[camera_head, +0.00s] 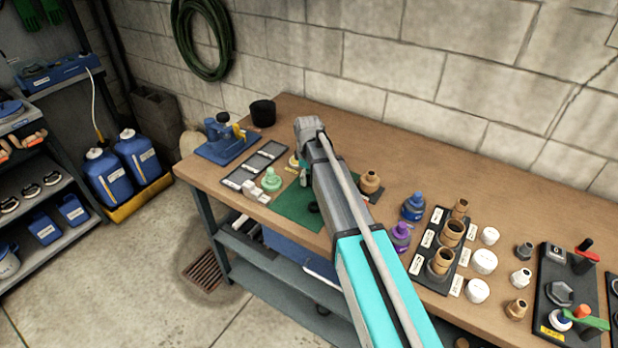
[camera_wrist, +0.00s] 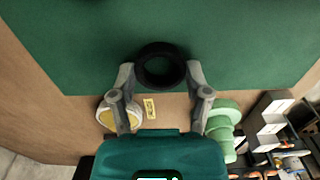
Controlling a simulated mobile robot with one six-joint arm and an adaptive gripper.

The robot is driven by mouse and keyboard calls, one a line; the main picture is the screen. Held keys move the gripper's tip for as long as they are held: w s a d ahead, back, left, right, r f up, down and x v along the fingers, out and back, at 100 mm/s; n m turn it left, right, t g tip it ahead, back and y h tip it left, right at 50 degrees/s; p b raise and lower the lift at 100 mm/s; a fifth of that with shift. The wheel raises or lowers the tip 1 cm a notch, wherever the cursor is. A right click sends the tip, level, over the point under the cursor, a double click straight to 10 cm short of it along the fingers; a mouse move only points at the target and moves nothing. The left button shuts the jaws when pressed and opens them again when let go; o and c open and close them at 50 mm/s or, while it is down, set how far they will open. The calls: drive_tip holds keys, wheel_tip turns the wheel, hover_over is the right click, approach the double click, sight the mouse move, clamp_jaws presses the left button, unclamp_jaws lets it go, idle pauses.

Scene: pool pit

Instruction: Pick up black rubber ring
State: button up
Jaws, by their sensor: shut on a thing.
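The black rubber ring (camera_wrist: 160,50) is between the two fingertips of my gripper (camera_wrist: 161,76) in the wrist view, with a finger against each side. My gripper is shut on it. Its open centre faces the camera and shows dark green. The green mat (camera_wrist: 75,55) lies behind the ring. In the head view a small black piece of the ring (camera_head: 313,207) shows over the green mat (camera_head: 290,208), beside my arm. I cannot tell whether the ring touches the mat.
A mint-green fitting (camera_head: 271,181) stands close to the mat; it also shows right of my fingers in the wrist view (camera_wrist: 221,125). A round yellow-and-white piece (camera_wrist: 113,115) is left of them. A brown fitting (camera_head: 371,182) and blue and purple bottles stand right of my arm.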

drive_tip(key=shift+r+p, duration=1.35)
drive_tip(key=shift+r, duration=0.05)
drive_tip(key=s+a+r+p, duration=0.4)
drive_tip(key=s+r+p, duration=0.6)
drive_tip(key=s, duration=0.3)
drive_tip(key=shift+s+a, duration=0.2)
drive_tip(key=shift+o, duration=0.9)
drive_tip(key=c, duration=0.4)
drive_tip(key=shift+w+d, duration=0.1)
drive_tip(key=shift+d, duration=0.05)
